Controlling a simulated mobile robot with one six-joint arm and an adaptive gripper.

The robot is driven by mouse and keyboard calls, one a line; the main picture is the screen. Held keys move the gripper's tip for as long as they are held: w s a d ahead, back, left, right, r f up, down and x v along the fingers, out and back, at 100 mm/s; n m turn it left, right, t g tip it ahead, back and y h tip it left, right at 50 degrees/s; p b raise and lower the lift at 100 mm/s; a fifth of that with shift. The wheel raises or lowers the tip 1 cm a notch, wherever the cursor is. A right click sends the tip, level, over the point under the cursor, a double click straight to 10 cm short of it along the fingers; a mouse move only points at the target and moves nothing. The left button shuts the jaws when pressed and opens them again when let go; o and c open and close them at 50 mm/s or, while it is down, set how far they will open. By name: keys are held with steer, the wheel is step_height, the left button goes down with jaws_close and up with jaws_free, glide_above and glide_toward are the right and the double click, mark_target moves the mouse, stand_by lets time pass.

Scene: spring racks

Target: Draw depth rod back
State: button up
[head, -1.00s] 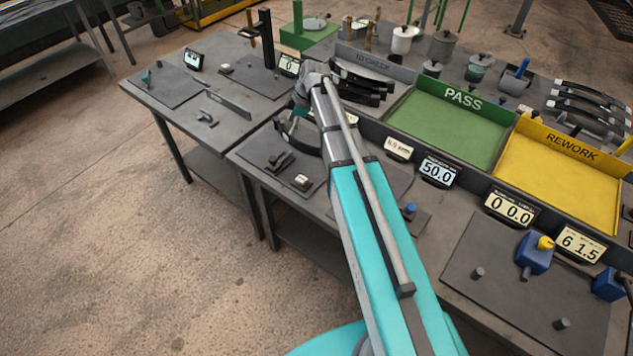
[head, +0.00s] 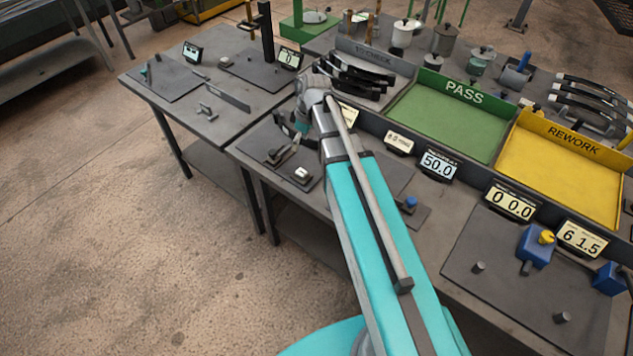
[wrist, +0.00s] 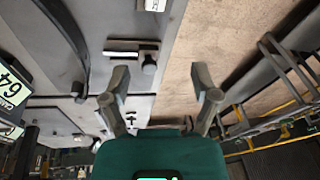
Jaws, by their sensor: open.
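My gripper (wrist: 160,82) is open in the wrist view, its two fingers apart with nothing between them. In the head view it shows small and partly hidden at the far end of my arm (head: 290,127), over the near-left bench. I cannot tell for certain which part is the depth rod. A small T-shaped metal handle (head: 207,112) lies beside a dark flat bar (head: 228,97) on the far-left bench. In the wrist view a dark bar with a pale strip (wrist: 122,53) and a black knob (wrist: 149,65) lie beyond the fingertips, apart from them.
A dark plate with small blocks (head: 285,152) is on the near bench beside my gripper. A black upright post (head: 267,32) stands on the far bench. The green PASS tray (head: 450,118) and yellow REWORK tray (head: 560,166) are to the right. Floor is open at left.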

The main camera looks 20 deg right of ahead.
steer(key=s+d+f+m+h+b, duration=0.1)
steer(key=s+f+m+h+b, duration=0.1)
steer(key=s+m, duration=0.7)
steer(key=shift+s+f+m+h+b, duration=0.35)
steer(key=shift+s+f, duration=0.3)
steer(key=shift+s, duration=1.6)
